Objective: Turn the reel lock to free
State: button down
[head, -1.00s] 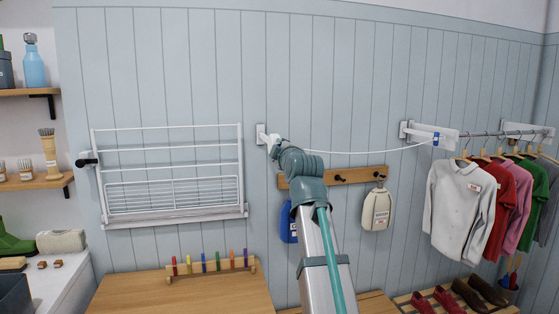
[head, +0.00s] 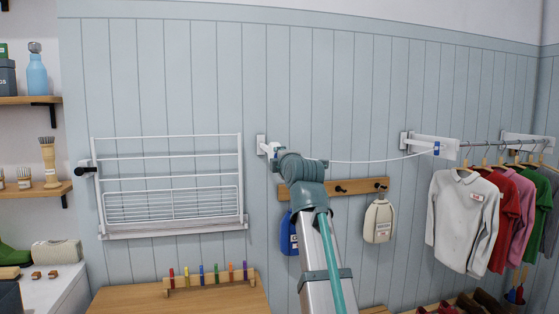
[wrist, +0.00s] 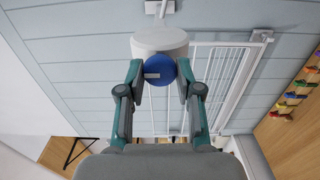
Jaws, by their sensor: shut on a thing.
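The reel is a white round housing (wrist: 160,41) on the wall in the wrist view. Its blue round knob, the reel lock (wrist: 159,70), faces me and carries a pale mark pointing left in the picture. My gripper (wrist: 159,77) has one finger on each side of the knob and is shut on it. In the head view my gripper (head: 272,149) is at the white wall bracket (head: 261,145), and my wrist hides the knob. A white line (head: 365,161) runs from there to a bracket with a blue part (head: 436,149) at right.
A white folding drying rack (head: 170,180) hangs left of the reel. Shirts hang on a rod (head: 478,142) at far right. A wooden top (head: 180,300) lies below.

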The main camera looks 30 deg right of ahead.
jog(key=c, duration=0.8)
grip_release()
jog(key=s, duration=0.4)
jog(key=s+a, duration=0.1)
jog(key=s, duration=0.3)
jog(key=s+a, duration=0.1)
jog(key=s, duration=0.2)
jog(key=shift+s+a, duration=0.2)
jog(key=shift+s, duration=0.2)
jog(key=shift+d, duration=0.1)
